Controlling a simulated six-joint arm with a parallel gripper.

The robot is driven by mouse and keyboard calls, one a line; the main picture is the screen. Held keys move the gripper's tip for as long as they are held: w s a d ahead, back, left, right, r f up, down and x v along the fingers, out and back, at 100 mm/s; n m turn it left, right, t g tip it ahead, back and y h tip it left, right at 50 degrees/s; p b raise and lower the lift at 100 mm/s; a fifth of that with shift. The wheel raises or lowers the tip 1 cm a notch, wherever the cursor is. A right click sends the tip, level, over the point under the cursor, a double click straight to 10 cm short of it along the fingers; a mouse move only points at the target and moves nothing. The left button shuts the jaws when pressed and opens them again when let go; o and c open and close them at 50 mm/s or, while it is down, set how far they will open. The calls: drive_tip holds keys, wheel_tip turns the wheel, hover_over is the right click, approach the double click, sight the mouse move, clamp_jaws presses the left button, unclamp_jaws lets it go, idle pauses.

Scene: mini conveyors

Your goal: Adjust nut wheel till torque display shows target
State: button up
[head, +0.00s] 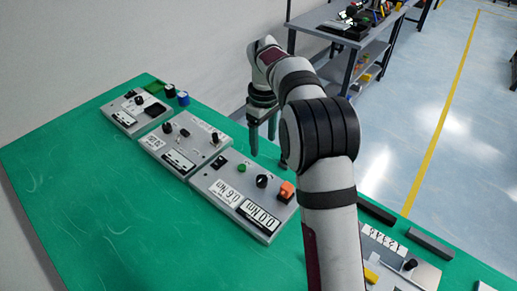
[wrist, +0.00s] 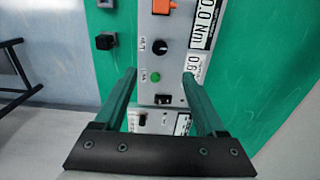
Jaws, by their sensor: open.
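The torque panel (head: 217,203) is a grey box on the green table, and it also shows in the wrist view (wrist: 176,68). Its large display (head: 261,216) reads 0.0 Nm, and a smaller white label (head: 224,194) reads 0.6 Nm. It carries a black round knob (head: 262,181), a green button (head: 241,168), a black switch (wrist: 163,100) and an orange block (head: 286,190). I cannot tell for sure which part is the nut wheel. My gripper (head: 263,140) is open and empty, pointing down past the panel's far side. In the wrist view its fingers frame the green button.
Two more grey panels (head: 161,154) (head: 114,118) stand left of the torque panel. A small black block (wrist: 105,41) lies on the table beside it. Another panel with a numbered strip (head: 427,278) and dark bars (head: 430,243) are at right. The near left table (head: 110,215) is clear.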

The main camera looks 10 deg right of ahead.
sight(263, 179)
wheel_tip(263, 179, down, 15)
drive_tip(key=shift+f, duration=0.2)
drive_tip(key=shift+c, duration=0.3)
clamp_jaws()
